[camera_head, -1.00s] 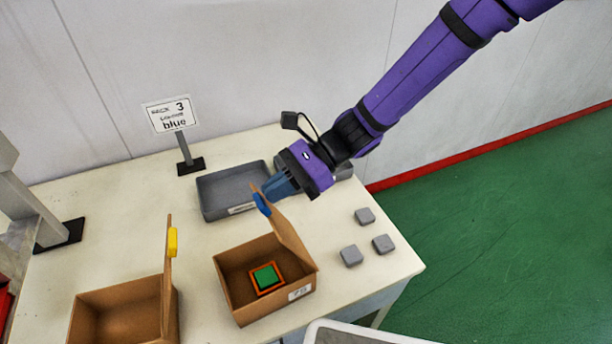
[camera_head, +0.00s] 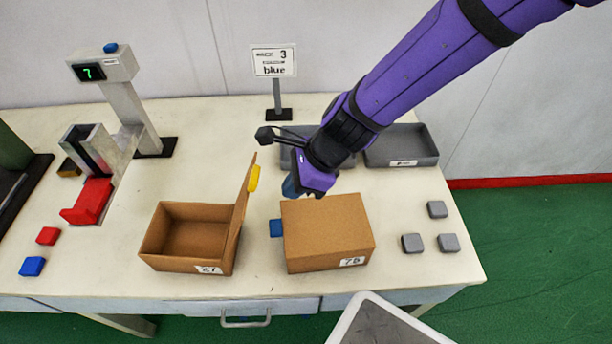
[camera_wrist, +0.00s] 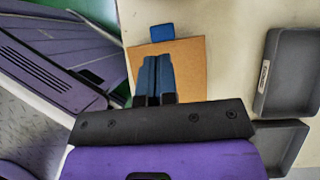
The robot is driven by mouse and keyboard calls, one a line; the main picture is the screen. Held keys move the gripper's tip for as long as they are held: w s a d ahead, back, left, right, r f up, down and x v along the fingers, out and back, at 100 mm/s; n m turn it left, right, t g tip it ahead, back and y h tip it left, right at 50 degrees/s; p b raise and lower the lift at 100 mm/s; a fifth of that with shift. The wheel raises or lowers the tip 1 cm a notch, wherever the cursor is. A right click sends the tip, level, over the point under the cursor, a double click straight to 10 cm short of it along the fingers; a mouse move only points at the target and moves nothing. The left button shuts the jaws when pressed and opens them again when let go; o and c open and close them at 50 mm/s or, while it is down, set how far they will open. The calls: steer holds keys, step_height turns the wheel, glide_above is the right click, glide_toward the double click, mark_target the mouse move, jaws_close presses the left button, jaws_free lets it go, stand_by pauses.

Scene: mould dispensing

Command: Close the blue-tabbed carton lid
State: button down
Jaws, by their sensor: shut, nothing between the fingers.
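The blue-tabbed carton (camera_head: 325,258), marked 75, stands on the table right of centre. Its lid (camera_head: 330,222) lies flat over the top and looks closed, with the blue tab (camera_head: 276,228) on its left side. In the wrist view the lid (camera_wrist: 190,62) and the blue tab (camera_wrist: 163,32) show beyond the fingers. My gripper (camera_head: 291,188) is at the lid's back left corner in the head view. Its fingers (camera_wrist: 155,75) are together and empty, over the lid in the wrist view. I cannot tell whether they touch it. The carton's contents are hidden.
A yellow-tabbed carton (camera_head: 190,238) stands open on the left. Grey trays (camera_head: 402,148) lie behind my gripper, and grey blocks (camera_head: 412,243) lie at right. A sign reading 3 blue (camera_head: 274,62) stands at the back. A red dispenser part (camera_head: 88,201) is at left.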

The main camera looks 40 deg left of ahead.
steer(key=shift+x, duration=2.15)
steer(key=shift+s+a+r, duration=0.1)
steer(key=shift+a, duration=0.05)
steer(key=shift+r, duration=0.1)
